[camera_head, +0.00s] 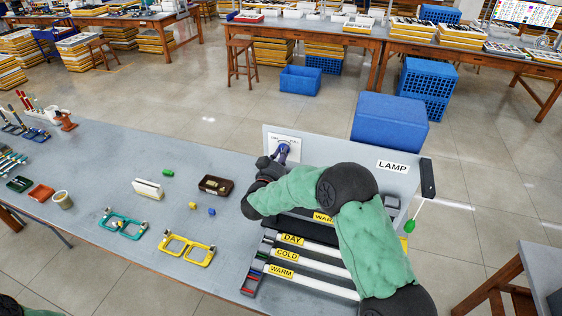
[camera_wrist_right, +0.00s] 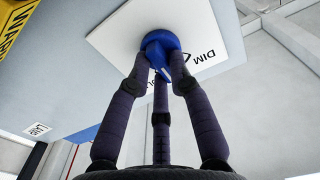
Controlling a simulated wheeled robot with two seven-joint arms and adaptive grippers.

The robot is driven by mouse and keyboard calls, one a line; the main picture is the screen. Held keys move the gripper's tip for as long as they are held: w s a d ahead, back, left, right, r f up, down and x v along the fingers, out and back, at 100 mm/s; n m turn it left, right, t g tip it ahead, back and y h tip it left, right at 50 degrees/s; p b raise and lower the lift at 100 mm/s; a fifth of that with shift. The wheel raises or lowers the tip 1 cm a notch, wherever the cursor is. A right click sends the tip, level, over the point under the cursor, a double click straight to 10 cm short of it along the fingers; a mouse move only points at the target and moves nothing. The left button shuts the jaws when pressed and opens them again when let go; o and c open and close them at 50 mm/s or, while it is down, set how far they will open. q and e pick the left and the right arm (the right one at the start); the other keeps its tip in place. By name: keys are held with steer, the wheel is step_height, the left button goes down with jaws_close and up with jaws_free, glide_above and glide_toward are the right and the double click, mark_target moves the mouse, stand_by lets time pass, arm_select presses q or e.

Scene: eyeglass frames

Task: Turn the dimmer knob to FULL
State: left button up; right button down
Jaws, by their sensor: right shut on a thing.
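The blue dimmer knob (camera_wrist_right: 160,42) sits on a white plate (camera_wrist_right: 112,38) on the lamp panel. In the wrist view, "DIM" reads on the plate to the right of the knob, and another label is mostly hidden behind a finger. A pale mark on the knob points toward the bottom of the wrist view. My right gripper (camera_wrist_right: 160,68) is shut on the knob, its dark fingers around it. In the head view the right gripper (camera_head: 277,161) reaches the plate (camera_head: 285,141) from below; lettering there is too small to read surely. My left gripper is out of view.
The panel bears a "LAMP" label (camera_head: 392,166) and a black end piece (camera_head: 428,178). Yellow-labelled strips (camera_head: 287,255) lie below my right arm. A blue crate (camera_head: 390,122) stands behind the panel.

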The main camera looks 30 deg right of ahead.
steer(key=m+b, duration=0.6)
steer(key=shift+s+f, duration=0.1)
steer(key=shift+f, duration=0.3)
steer(key=shift+m+b, duration=1.35)
steer(key=shift+m, duration=0.15)
steer(key=shift+r, duration=0.1)
steer(key=c, duration=1.1)
jaws_free()
steer(key=v, duration=1.2)
steer(key=shift+d, duration=0.1)
